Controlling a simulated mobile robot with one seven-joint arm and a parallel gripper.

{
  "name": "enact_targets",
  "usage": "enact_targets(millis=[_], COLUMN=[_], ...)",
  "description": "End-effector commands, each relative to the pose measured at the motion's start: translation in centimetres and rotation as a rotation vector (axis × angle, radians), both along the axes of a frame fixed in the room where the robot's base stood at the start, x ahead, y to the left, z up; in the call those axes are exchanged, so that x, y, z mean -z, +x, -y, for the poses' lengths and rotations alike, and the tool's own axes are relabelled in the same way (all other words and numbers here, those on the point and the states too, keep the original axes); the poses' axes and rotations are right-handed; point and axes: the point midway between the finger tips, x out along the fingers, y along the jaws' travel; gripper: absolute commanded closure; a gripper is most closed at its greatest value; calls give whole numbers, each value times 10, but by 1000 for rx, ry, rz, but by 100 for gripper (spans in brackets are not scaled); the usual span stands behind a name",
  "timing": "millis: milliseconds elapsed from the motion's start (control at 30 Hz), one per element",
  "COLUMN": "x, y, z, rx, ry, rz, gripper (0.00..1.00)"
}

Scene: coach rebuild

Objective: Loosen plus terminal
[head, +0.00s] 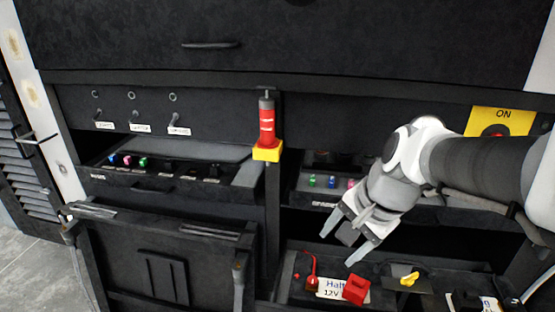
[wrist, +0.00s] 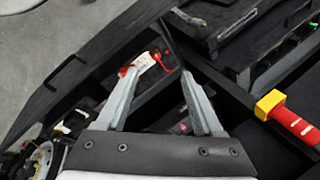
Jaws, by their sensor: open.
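A dark battery tray with a white label reading "12V" (head: 330,288) lies low in the right compartment. At the label's left is a thin red cable with a red end (head: 312,284), and at its right a red block (head: 355,290). I cannot tell which red part is the plus terminal itself. My gripper (head: 339,248) is open and empty, above and apart from these parts, pointing down and left. In the wrist view, a red part (wrist: 157,56) and the white label (wrist: 144,61) show beyond and between the open fingertips (wrist: 159,72).
A yellow lever (head: 409,279) sits right of the red block. A red cylinder with a yellow base (head: 267,153) stands on the central post. An open dark flap (head: 160,262) hangs at lower left. Drawers with coloured knobs (head: 140,162) lie above; a yellow "ON" panel (head: 502,121) is at right.

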Motion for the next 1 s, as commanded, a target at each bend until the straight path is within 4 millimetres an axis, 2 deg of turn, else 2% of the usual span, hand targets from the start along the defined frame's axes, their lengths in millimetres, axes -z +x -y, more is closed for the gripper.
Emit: enact_targets(millis=[33, 300, 500, 700, 867, 1000], x=[13, 73, 119, 142, 153, 176], y=[12, 70, 101, 113, 117, 121], z=[4, 27, 48, 59, 57, 50], rx=[97, 651, 1005, 1176, 1197, 1195], ry=[49, 287, 402, 451, 456, 454], rz=[-42, -235, -348, -397, -404, -405], gripper=[32, 32, 32, 32, 32, 32])
